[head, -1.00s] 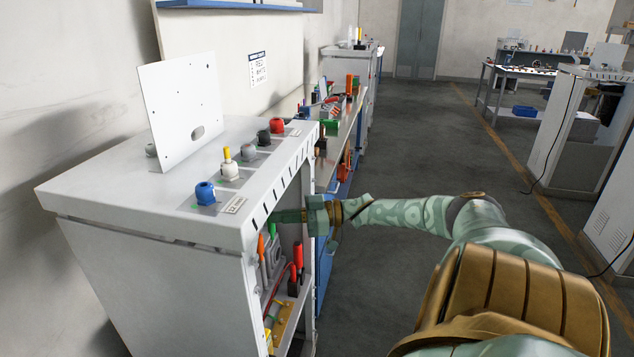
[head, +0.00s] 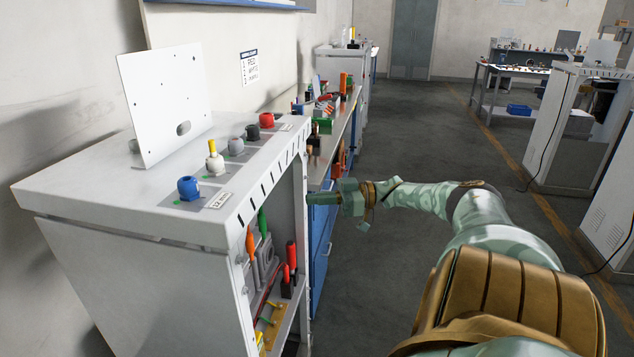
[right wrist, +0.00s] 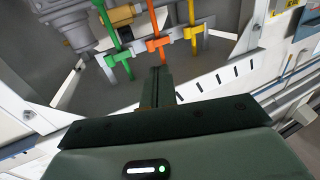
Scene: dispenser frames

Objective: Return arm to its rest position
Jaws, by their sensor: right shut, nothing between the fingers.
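My right gripper (head: 312,199) points left at the open front of the white dispenser frame (head: 115,240). It is shut and empty, just outside the frame's right post. In the right wrist view its closed fingers (right wrist: 158,85) point toward the frame, with green (right wrist: 112,30), orange (right wrist: 154,25) and yellow (right wrist: 190,20) tools clipped on a rack ahead. In the head view an orange tool (head: 250,241) and a green tool (head: 263,222) hang inside the frame. My left gripper is out of view.
The frame's top carries a blue knob (head: 188,188), a white one (head: 215,164) and an upright white plate (head: 175,100). A blue cabinet (head: 322,240) stands behind the gripper. The grey floor (head: 420,130) to the right is free.

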